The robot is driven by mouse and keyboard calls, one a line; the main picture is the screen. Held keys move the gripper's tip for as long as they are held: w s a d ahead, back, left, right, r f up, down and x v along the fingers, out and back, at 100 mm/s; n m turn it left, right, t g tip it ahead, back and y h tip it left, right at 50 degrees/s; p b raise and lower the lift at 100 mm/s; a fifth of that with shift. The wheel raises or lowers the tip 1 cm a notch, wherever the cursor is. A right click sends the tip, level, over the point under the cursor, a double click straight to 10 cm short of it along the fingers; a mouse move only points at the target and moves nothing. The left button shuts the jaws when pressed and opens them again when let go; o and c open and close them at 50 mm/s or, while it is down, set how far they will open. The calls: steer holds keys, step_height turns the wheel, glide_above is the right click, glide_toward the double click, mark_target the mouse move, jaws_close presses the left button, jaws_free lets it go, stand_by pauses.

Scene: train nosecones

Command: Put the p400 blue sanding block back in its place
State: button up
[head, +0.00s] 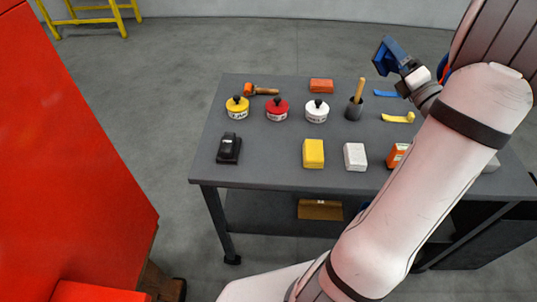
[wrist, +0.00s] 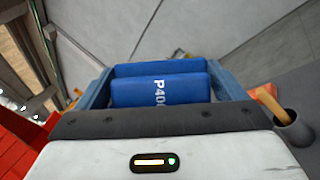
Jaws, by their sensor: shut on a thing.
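The blue sanding block (wrist: 158,90) is marked P400 in the wrist view, with the printing turned sideways. It sits between the two blue-grey fingers of my gripper (wrist: 165,85), which are shut on it. In the head view my gripper (head: 385,55) is raised at the upper right, above the far side of the table and clear of its top. There the block is hard to tell apart from the blue fingers. A yellow block (head: 313,153), a white block (head: 355,157) and an orange block (head: 397,154) stand along the table's near side; my arm partly covers the orange one.
The grey table (head: 270,178) also holds yellow (head: 237,107), red (head: 277,110) and white (head: 317,111) tins, a pot with a stick (head: 355,107), a black tool (head: 228,148) and an orange-red block (head: 321,86). My arm hides the table's right part. A large red body (head: 60,150) stands left.

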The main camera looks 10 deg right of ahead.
steer(key=w+a+f+n+g+y, duration=0.2)
steer(key=a+f+n+g, duration=0.3)
steer(key=a, duration=0.3)
steer(key=w+a+f+n+g+y, duration=0.1)
steer(key=w+a+f+n+g, duration=0.1)
steer(key=a+f+n+g, duration=0.45)
steer(key=w+a+f+n+g+y, duration=0.1)
steer(key=a+f+n+g+y, duration=0.2)
steer(key=a, duration=0.7)
steer(key=a+f+n+g+h, duration=0.1)
steer(key=a+f+n, duration=0.1)
steer(key=f, duration=0.2)
steer(key=a+f+n+g+h, duration=0.1)
steer(key=a+f+n+g, duration=0.1)
steer(key=f, duration=0.3)
steer(key=a+f+n+g+h, duration=0.1)
steer(key=a+f+n, duration=0.1)
steer(key=f, duration=0.3)
steer(key=shift+f+n+h, duration=0.15)
steer(key=shift+n+h, duration=0.25)
steer(key=shift+n, duration=0.25)
steer(key=shift+s, duration=0.1)
steer(key=o, duration=0.6)
